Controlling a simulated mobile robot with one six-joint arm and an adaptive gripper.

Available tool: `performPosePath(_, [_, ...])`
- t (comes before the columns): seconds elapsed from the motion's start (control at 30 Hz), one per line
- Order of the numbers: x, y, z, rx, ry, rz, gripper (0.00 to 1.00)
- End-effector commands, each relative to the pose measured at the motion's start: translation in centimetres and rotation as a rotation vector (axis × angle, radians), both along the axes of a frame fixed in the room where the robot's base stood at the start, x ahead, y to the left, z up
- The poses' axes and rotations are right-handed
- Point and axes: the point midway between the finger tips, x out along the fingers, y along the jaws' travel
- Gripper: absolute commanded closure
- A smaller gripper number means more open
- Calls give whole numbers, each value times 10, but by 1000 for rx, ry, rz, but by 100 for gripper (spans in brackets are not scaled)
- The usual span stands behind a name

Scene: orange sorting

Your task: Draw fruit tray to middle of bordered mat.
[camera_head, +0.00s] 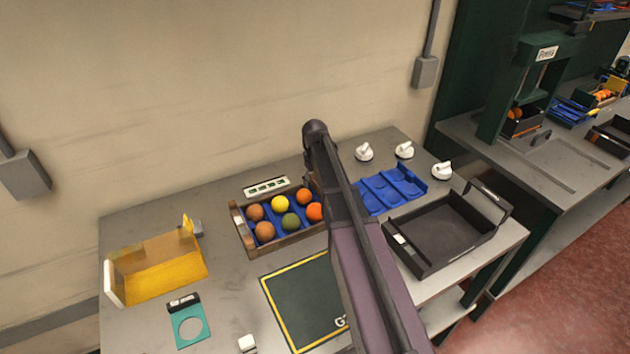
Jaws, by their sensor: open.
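The fruit tray (285,241) is a brown-sided box with a blue insert. It holds several round fruits: orange, brownish, one yellow and one dark green. It sits behind the bordered mat (300,297), off its far edge. The mat is dark green with a yellow border and pale lettering near its right side. My arm crosses the picture from the bottom and hides the mat's right part and the tray's right end. No gripper fingers can be made out; my arm blocks the view there.
A yellow bin (157,270) and a teal plate with a ring (190,326) lie left. A blue moulded tray (393,190), a black tray (435,258) and white knobbed pieces (364,152) stand right. A label strip (267,187) lies behind the fruit tray.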

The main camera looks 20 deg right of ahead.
Motion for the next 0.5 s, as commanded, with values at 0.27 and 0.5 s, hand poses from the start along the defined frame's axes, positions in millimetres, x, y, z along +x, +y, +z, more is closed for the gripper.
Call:
performPosePath(0.27, [0,0,-20,0,0,0,26])
performPosePath(0.5, [0,-1,-24,0,0,-1,26])
